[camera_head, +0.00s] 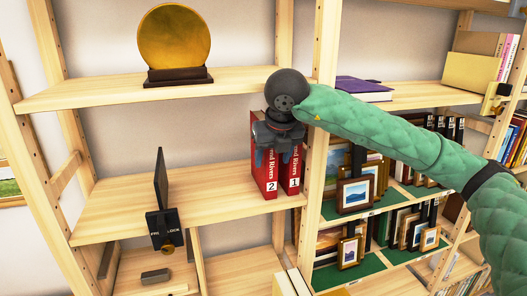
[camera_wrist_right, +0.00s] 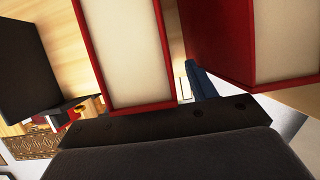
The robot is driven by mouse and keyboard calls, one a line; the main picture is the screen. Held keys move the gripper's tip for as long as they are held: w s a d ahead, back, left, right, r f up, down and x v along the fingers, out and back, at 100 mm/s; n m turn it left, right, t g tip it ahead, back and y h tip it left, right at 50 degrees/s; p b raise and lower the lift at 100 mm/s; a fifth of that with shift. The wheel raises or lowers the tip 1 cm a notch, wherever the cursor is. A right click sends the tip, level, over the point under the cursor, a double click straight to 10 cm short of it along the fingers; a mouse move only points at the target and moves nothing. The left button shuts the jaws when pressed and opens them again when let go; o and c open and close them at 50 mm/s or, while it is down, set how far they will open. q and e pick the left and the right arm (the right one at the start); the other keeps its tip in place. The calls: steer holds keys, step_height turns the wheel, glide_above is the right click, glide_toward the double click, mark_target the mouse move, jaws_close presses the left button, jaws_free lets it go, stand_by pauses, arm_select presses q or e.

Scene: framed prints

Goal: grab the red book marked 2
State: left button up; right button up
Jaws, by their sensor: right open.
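The red book marked 2 (camera_head: 264,182) stands upright on the middle shelf, with the red book marked 1 (camera_head: 292,178) just to its right. My right gripper (camera_head: 272,156) is open in front of their upper parts and hides some of the spines. In the right wrist view, book 2 (camera_wrist_right: 162,50) shows a red cover edge and pale pages, with book 1 (camera_wrist_right: 215,45) to its right. One blue finger (camera_wrist_right: 201,82) shows in the gap between the two books. The other finger is hidden there. My left gripper is not in view.
A gold disc (camera_head: 174,38) on a dark stand sits on the shelf above. An upright post (camera_head: 318,130) is close on the right. Framed pictures (camera_head: 354,194) fill the shelves beyond it.

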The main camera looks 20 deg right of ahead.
jaws_close()
steer(key=shift+w+d+b, duration=0.1)
steer(key=shift+b, duration=0.2)
stand_by(0.3)
